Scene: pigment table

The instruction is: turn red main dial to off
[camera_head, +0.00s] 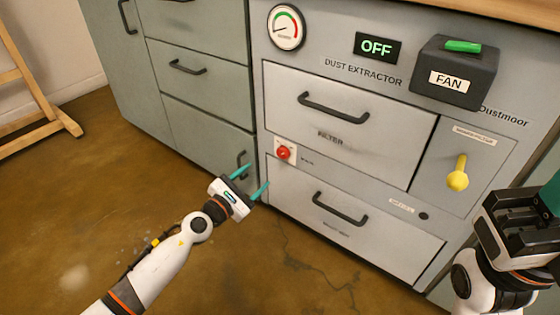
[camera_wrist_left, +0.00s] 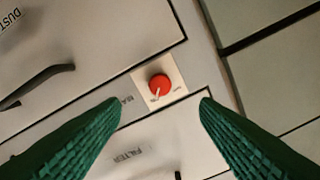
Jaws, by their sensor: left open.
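The red main dial (camera_head: 283,153) sits on a small pale plate on the front of the grey dust extractor, left of centre. In the left wrist view the dial (camera_wrist_left: 159,85) lies beyond and between my fingers, with a white pointer mark on it. The plate's lettering is too small to read. My left gripper (camera_head: 254,180) is open and empty, below and left of the dial, apart from it. Its green fingers (camera_wrist_left: 160,108) show at both sides in the wrist view. My right gripper (camera_head: 510,225) is at the right edge; its fingertips cannot be made out.
The extractor has a filter drawer (camera_head: 345,125) and a lower drawer (camera_head: 350,225) with protruding handles. A yellow lever (camera_head: 458,175), a FAN box (camera_head: 453,75), an OFF display (camera_head: 377,47) and a gauge (camera_head: 286,27) are on its front. Green-grey cabinets (camera_head: 200,95) stand left.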

